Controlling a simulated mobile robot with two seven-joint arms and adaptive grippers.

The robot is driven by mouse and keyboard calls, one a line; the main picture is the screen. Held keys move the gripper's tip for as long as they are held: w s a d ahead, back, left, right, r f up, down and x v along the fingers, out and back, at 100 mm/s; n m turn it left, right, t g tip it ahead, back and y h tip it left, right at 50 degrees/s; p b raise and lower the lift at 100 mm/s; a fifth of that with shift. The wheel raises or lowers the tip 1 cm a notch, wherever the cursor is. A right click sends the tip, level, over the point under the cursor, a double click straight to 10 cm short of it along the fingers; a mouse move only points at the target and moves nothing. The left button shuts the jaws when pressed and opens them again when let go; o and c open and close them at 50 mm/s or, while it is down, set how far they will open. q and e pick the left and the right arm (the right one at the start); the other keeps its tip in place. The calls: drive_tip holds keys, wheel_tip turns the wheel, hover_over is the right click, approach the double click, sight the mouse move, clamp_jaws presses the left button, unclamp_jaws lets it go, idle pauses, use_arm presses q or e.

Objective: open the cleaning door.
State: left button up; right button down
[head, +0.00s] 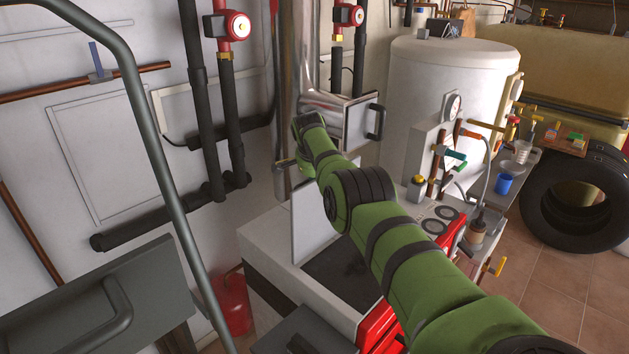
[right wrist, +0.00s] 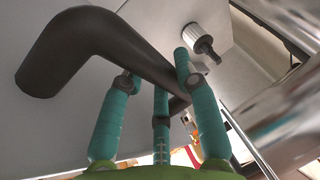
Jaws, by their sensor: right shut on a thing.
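In the right wrist view my right gripper (right wrist: 157,75) has its teal fingers closed around a thick, dark bent handle (right wrist: 75,40). The handle sits on a light grey panel (right wrist: 165,22), which also carries a round metal knob (right wrist: 197,38). In the head view a pale flap (head: 311,222) stands upright on the boiler top, beside a dark square area (head: 345,272). My green right arm crosses in front, and its gripper is hidden there. I cannot tell for certain that this flap is the gripped panel. My left gripper is not in view.
A white tank (head: 445,80) with pipes and valves stands to the right. A grey curved rail (head: 165,170) crosses the left. Tiled floor (head: 545,290) is free at right.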

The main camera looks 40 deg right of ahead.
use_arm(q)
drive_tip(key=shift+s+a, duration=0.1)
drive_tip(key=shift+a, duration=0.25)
use_arm(e)
drive_tip(key=shift+d+r, duration=0.1)
drive_tip(key=shift+r, duration=0.1)
drive_tip(key=c, duration=1)
unclamp_jaws()
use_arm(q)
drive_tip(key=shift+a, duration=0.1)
use_arm(e)
drive_tip(key=shift+s, duration=0.2)
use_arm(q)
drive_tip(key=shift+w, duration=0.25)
use_arm(e)
drive_tip(key=shift+w+r, duration=0.1)
drive_tip(key=shift+a+r, duration=0.3)
drive_tip(key=shift+r, duration=0.15)
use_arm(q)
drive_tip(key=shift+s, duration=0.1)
use_arm(e)
drive_tip(key=v, duration=1.1)
drive_tip(key=shift+s, duration=0.25)
